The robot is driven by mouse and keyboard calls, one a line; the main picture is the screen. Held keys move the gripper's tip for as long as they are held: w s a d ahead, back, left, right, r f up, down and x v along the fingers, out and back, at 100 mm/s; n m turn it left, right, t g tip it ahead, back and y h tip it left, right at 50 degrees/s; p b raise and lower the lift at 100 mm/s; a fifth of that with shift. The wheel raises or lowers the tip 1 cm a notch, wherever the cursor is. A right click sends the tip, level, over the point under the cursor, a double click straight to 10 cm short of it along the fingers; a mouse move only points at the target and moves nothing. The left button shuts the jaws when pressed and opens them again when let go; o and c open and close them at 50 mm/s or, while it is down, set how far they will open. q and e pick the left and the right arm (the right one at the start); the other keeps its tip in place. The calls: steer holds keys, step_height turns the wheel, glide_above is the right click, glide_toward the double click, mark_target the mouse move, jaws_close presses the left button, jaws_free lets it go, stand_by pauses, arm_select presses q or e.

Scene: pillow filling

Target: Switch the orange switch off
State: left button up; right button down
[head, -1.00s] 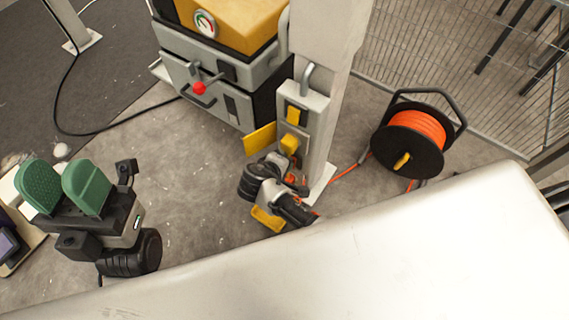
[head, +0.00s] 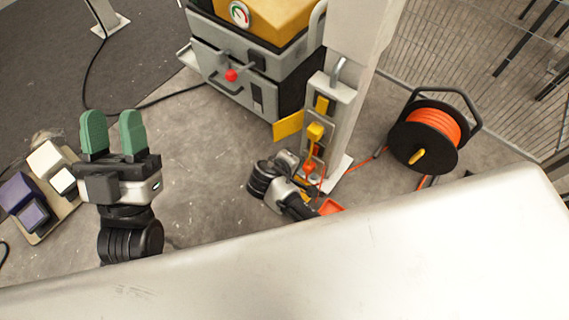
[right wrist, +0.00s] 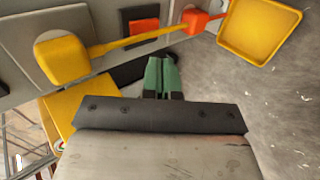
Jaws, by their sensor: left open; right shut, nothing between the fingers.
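The orange switch (right wrist: 143,27) shows in the right wrist view, set in a dark frame on a grey panel, with a yellow cable crossing it. My right gripper (right wrist: 160,60) has its green fingers shut and empty, just below the switch in that view; I cannot tell whether they touch it. In the head view the grey switch box (head: 343,95) is on a pale post, and my right wrist hides part of its lower end. My left gripper (head: 112,135) is open and empty at the left, far from the box.
A yellow plug (right wrist: 63,58) and an orange plug (right wrist: 199,22) flank the switch. A yellow tray-like cover (right wrist: 259,30) is at the right. In the head view an orange cable reel (head: 425,135) stands right of the post, and a pale surface (head: 420,250) fills the front.

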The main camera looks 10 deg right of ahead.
arm_select(q)
steer(key=w+f+g+y+p, duration=0.2)
steer(key=w+f+g, duration=0.1)
steer(key=f+g, duration=0.4)
steer(key=shift+w+a+y, duration=0.15)
steer(key=shift+w+y, duration=0.1)
steer(key=shift+y, duration=0.05)
arm_select(e)
steer(key=v, duration=0.6)
steer(key=shift+r, duration=0.25)
